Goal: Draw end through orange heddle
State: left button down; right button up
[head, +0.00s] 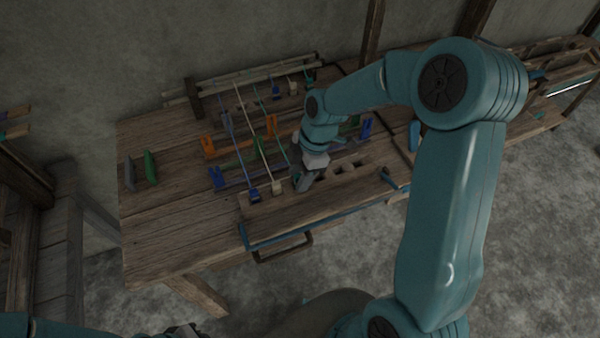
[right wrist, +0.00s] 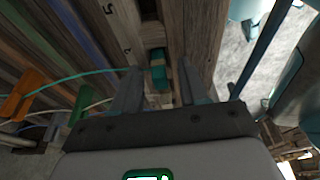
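The orange heddle (head: 208,146) stands on the loom table, with an upright at each end; part of it also shows at the left of the right wrist view (right wrist: 20,95). My right gripper (head: 303,181) is low over the front wooden rail. In the right wrist view its fingers (right wrist: 159,80) are apart, one on each side of a teal end block (right wrist: 158,70), with gaps visible beside it. A teal thread (right wrist: 85,76) runs left from near the left fingertip towards the orange heddle. At the bottom edge, a dark part of what seems my left gripper (head: 185,330) shows; its fingers are not clear.
A blue end block (head: 254,195) and a cream end block (head: 277,187) sit at the front rail with their threads. Blue heddle posts (head: 216,178) and green posts (head: 151,167) stand nearby. The table's left front (head: 170,230) is clear.

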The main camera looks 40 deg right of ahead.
jog(key=v, duration=1.6)
jog(key=shift+r, duration=0.2)
